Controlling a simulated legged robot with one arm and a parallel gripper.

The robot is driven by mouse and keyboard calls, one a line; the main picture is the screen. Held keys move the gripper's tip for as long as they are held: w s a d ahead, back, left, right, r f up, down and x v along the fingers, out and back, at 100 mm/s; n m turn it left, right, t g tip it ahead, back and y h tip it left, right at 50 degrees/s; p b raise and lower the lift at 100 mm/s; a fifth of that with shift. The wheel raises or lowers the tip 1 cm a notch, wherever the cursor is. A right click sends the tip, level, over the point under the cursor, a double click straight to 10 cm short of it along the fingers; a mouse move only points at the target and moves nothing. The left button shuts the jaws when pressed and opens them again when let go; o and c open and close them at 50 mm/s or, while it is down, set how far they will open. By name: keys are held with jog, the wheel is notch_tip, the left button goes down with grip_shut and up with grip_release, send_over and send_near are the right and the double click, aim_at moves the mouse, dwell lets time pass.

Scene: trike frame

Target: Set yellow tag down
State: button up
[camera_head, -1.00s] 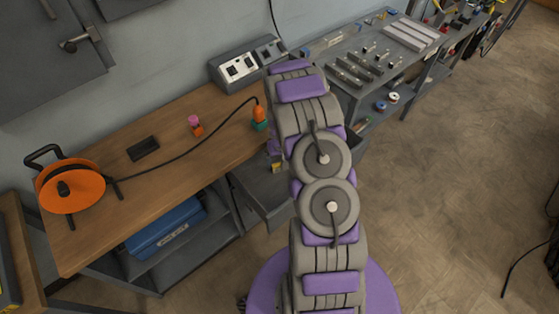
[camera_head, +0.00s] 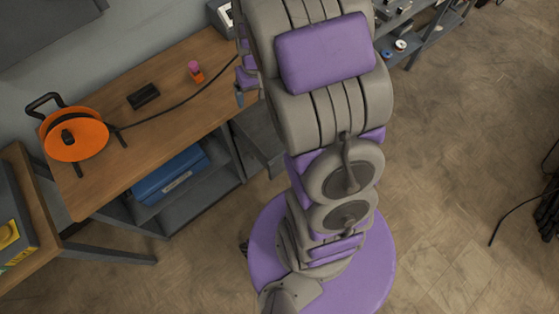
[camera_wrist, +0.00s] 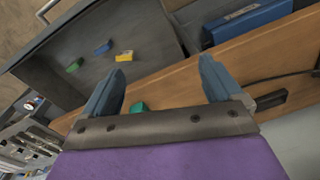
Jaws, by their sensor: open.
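The yellow tag (camera_wrist: 124,56) lies on the floor of the open grey drawer (camera_wrist: 150,35) in the wrist view. A blue piece (camera_wrist: 103,47) and a green piece (camera_wrist: 74,66) lie near it in the same drawer. My gripper (camera_wrist: 162,66) is open, with nothing between its two blue-grey fingers. The tag shows just beyond the left fingertip, apart from it. In the head view the drawer (camera_head: 258,140) is partly visible beside my arm, but the tag is hidden.
The wooden bench (camera_head: 190,75) carries an orange cable reel (camera_head: 75,140), a black box (camera_head: 143,96) and a pink-and-orange item (camera_head: 195,71). A blue toolbox (camera_head: 170,175) sits on the shelf below. A teal-green object (camera_wrist: 138,106) shows between my fingers' bases, farther off. The floor at right is largely open.

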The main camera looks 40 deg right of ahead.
jog(key=s+a+r, duration=0.3)
jog(key=s+r, duration=0.1)
jog(key=s, duration=0.4)
jog(key=s+a+r+n+g, duration=0.1)
jog(key=s+a+r, duration=0.3)
jog(key=s, duration=0.5)
jog(key=s+a+r+n+g, duration=0.1)
jog(key=s+a+r, duration=0.2)
jog(key=s+r, duration=0.3)
jog(key=s, duration=0.3)
jog(key=shift+s+a+h, duration=0.2)
jog(key=shift+h, duration=0.1)
